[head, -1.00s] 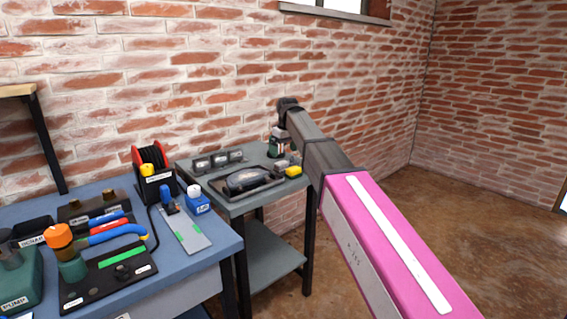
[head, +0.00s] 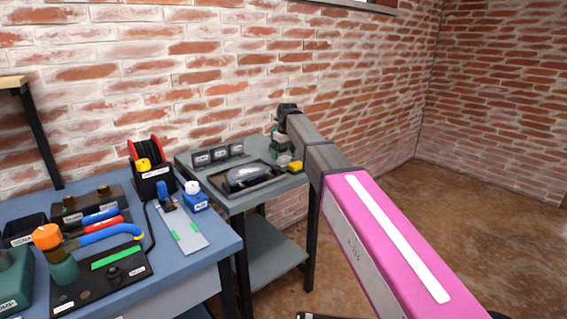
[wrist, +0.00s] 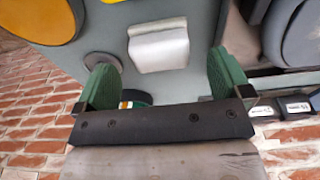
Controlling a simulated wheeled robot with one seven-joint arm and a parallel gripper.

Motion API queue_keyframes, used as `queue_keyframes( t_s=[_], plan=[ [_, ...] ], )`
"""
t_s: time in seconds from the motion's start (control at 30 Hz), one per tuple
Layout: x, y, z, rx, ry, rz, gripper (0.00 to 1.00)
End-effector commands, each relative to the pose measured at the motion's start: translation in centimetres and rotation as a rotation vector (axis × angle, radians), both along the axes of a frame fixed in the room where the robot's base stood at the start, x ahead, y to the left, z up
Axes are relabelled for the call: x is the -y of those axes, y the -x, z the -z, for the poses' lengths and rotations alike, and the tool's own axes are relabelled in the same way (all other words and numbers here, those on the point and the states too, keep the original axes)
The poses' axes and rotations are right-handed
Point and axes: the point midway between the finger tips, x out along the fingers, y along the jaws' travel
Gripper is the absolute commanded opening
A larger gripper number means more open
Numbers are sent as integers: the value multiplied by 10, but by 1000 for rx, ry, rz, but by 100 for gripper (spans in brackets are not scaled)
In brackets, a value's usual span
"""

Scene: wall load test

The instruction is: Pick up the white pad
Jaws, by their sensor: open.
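The white pad (wrist: 158,45) is a small whitish block with a bent, stepped face, lying on the grey-blue table top in the wrist view. My gripper (wrist: 162,62) has green fingers, one on each side of the pad's line. The fingers are open and empty, with visible space between each finger and the pad. In the head view my gripper (head: 281,148) is over the far right part of the small grey table (head: 237,207). There the pad is too small to tell clearly beside the fingers.
A yellow block (head: 295,166) is close by, and a yellow part (wrist: 40,18) shows in the wrist view. Labelled grey blocks (head: 219,155) stand along the brick wall. A cluttered blue bench (head: 215,255) is at left.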

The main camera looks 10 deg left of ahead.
Motion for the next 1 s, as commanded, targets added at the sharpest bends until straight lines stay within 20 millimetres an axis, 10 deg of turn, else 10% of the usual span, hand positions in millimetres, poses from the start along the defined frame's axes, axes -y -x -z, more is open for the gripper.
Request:
queue_keyframes(
  t_s=[0.47,0.67,1.0],
  plan=[
    [-3,-2,36,0,0,0,96],
    [-3,-3,36,0,0,0,42],
    [-3,-2,34,0,0,0,38]
  ],
)
